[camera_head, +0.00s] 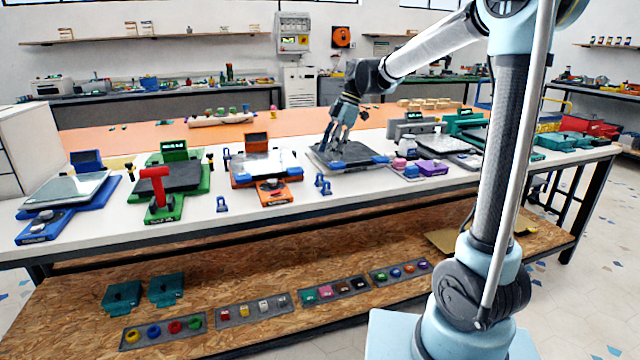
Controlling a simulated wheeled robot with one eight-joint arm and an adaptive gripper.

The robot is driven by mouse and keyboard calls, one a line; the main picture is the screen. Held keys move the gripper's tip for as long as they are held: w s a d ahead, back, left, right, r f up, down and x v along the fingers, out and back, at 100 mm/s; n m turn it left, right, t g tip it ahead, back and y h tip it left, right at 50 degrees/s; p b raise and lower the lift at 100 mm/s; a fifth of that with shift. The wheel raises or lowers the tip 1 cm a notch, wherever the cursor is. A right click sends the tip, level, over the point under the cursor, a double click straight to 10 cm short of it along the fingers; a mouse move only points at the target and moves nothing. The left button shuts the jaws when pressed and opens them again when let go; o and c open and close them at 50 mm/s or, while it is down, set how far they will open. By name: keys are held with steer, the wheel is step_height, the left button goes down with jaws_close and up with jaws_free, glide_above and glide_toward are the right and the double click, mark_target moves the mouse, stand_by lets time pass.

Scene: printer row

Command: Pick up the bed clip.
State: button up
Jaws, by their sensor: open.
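My gripper (335,148) is open, pointing down over a dark printer bed (352,152) with blue parts at its front corners. No clip can be made out between its fingers, and the fingers partly hide the bed. Whether the fingertips touch the bed is too small to tell. I cannot tell for sure which thing is the bed clip. Small blue clip-like pieces stand on the white table's front: two close together (322,185) just left of and in front of that bed, and one (222,204) further left.
An orange printer (277,193) stands left of the gripper, then a green one with a red part (153,182) and a blue one (43,226). Purple and pink blocks (432,168) sit to the right. A lower wooden shelf (230,270) holds trays of small coloured parts.

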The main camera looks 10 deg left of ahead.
mark_target(320, 175)
steer(key=x, duration=0.4)
steer(key=shift+a+f, duration=0.1)
steer(key=shift+f, duration=0.25)
steer(key=x, duration=0.4)
steer(key=shift+w+a, duration=0.1)
steer(key=shift+w, duration=0.2)
steer(key=shift+s+a+f, duration=0.15)
steer(key=shift+a+f, duration=0.05)
steer(key=shift+f, duration=0.4)
steer(key=c, duration=1.1)
